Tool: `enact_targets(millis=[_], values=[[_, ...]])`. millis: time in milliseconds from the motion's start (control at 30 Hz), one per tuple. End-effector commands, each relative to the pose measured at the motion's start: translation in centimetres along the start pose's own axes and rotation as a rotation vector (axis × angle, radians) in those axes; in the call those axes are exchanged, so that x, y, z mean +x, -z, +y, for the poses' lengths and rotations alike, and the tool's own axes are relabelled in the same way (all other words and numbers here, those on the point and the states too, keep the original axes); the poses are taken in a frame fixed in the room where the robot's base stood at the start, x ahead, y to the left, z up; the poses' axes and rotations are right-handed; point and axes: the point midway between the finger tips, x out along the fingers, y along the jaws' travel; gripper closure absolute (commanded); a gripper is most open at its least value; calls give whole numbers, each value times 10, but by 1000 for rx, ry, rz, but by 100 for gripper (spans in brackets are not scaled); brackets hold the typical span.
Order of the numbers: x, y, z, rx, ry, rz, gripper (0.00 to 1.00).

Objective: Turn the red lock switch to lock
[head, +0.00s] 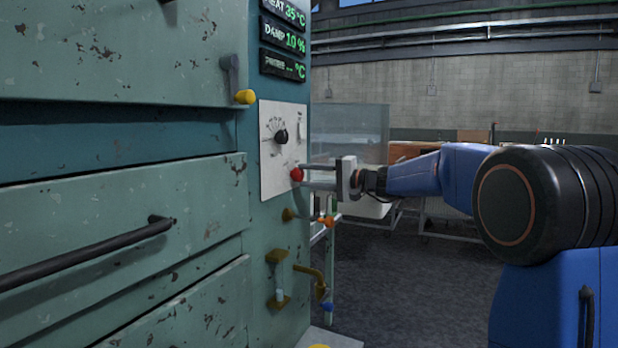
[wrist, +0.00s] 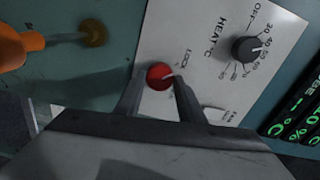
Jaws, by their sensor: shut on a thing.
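The red lock switch (head: 297,174) is a round knob on the lower part of a white control plate on the green cabinet. In the wrist view the red knob (wrist: 160,75) carries a light pointer mark and sits beside the printed word LOCK. My gripper (head: 306,176) reaches the plate from the right. In the wrist view the fingers of my gripper (wrist: 158,84) stand on either side of the knob and are shut on it. The lower edge of the knob and some print near the right finger are partly hidden.
A black heat dial (head: 281,136) sits above on the white plate (head: 270,182). An orange-handled valve (head: 326,220) and brass fittings (head: 277,257) are below.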

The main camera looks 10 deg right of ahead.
Motion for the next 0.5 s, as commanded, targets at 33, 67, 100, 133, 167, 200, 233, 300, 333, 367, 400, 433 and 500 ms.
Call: enact_targets(millis=[33,67,100,133,167,200,233,300,333,367,400,433,500], values=[[0,0,2,-15,-3,-1,87],[0,0,2,-23,-3,-2,87],[0,0,2,-34,-3,-2,87],[0,0,2,-41,-3,-2,87],[0,-1,2,-47,-3,-2,87],[0,-1,2,-52,-3,-2,87],[0,-1,2,-56,-3,-2,87],[0,-1,2,-62,-3,-2,87],[0,-1,2,-64,-3,-2,87],[0,-1,2,-65,-3,-2,87],[0,-1,2,-66,-3,-2,87],[0,-1,2,-67,-3,-2,87],[0,-1,2,-66,-3,-2,87]])
